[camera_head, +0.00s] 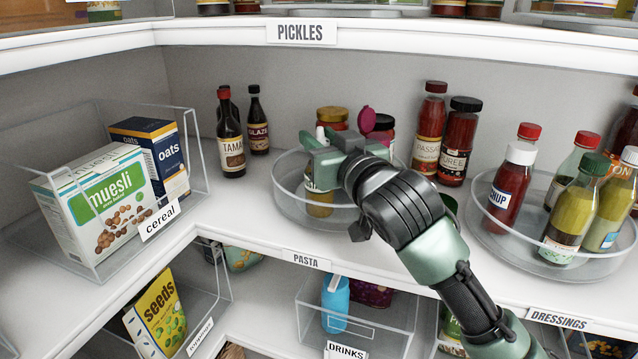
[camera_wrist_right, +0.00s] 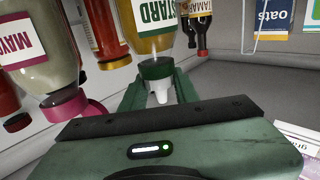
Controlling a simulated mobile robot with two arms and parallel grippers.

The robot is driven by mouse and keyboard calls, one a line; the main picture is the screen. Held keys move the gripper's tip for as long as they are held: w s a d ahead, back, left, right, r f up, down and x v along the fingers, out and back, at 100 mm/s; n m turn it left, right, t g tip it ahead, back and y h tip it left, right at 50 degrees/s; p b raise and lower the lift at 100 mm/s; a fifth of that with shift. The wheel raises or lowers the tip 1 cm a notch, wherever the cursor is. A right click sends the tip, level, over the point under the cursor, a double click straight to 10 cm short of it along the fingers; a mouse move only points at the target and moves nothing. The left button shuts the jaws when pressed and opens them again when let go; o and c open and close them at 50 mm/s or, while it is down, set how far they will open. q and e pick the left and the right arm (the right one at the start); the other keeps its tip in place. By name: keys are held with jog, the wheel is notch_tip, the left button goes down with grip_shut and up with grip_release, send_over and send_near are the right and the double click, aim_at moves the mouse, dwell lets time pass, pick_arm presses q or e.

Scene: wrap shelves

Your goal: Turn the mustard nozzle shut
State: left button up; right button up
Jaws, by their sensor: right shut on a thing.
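The mustard bottle (camera_head: 319,200) stands upright in the clear round turntable (camera_head: 283,200) on the middle shelf, mostly hidden behind my right gripper (camera_head: 318,150). In the right wrist view the bottle (camera_wrist_right: 150,18) appears upside down, with a yellow body, a green collar (camera_wrist_right: 155,68) and a white nozzle tip (camera_wrist_right: 160,92). My right gripper's fingers (camera_wrist_right: 158,84) lie on both sides of the collar and nozzle and are shut on it. The nozzle's exact turn is hard to tell. My left gripper is not in view.
The mayo bottle (camera_wrist_right: 38,60) with a pink cap (camera_wrist_right: 72,107) stands close beside the mustard. Dark sauce bottles (camera_head: 230,135) and red passata bottles (camera_head: 430,130) stand behind. Another round tray (camera_head: 545,250) of dressings is at right, and a cereal bin (camera_head: 100,265) at left.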

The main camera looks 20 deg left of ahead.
dwell(0.4)
jog(key=shift+f+m+t+h, duration=0.1)
jog(key=shift+m+t+h, duration=0.2)
jog(key=shift+m+t+h+b, duration=0.35)
jog(key=shift+m+t+h, duration=0.3)
jog(key=shift+h, duration=0.25)
jog(key=shift+m+t+h+b, duration=0.35)
jog(key=shift+m+h, duration=0.2)
jog(key=shift+h, duration=0.15)
jog(key=shift+m+t+h, duration=0.3)
jog(key=shift+m+h, duration=0.1)
jog(key=shift+h, duration=0.2)
